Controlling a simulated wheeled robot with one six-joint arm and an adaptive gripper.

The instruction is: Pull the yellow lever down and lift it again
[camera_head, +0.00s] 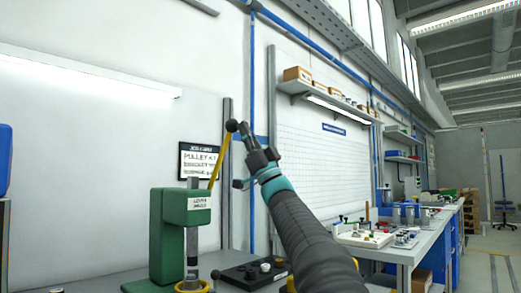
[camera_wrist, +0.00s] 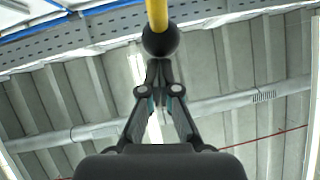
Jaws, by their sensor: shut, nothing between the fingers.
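The yellow lever (camera_head: 219,160) slants up and right from the green press (camera_head: 165,238) and ends in a black ball knob (camera_head: 231,125). The lever is raised. My gripper (camera_head: 243,128) is shut and empty, with its fingertips right at the knob, on its right side in the head view. In the wrist view, my shut fingertips (camera_wrist: 159,64) point at the black knob (camera_wrist: 160,41), with the yellow lever (camera_wrist: 157,13) rising beyond it to the top edge. I cannot tell whether the fingertips touch the knob.
A black plate with knobs (camera_head: 258,272) lies on the bench right of the press. A sign (camera_head: 199,161) hangs on the wall behind the lever. A shelf with boxes (camera_head: 325,97) and a further workbench (camera_head: 405,250) stand to the right. The air around the lever looks clear.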

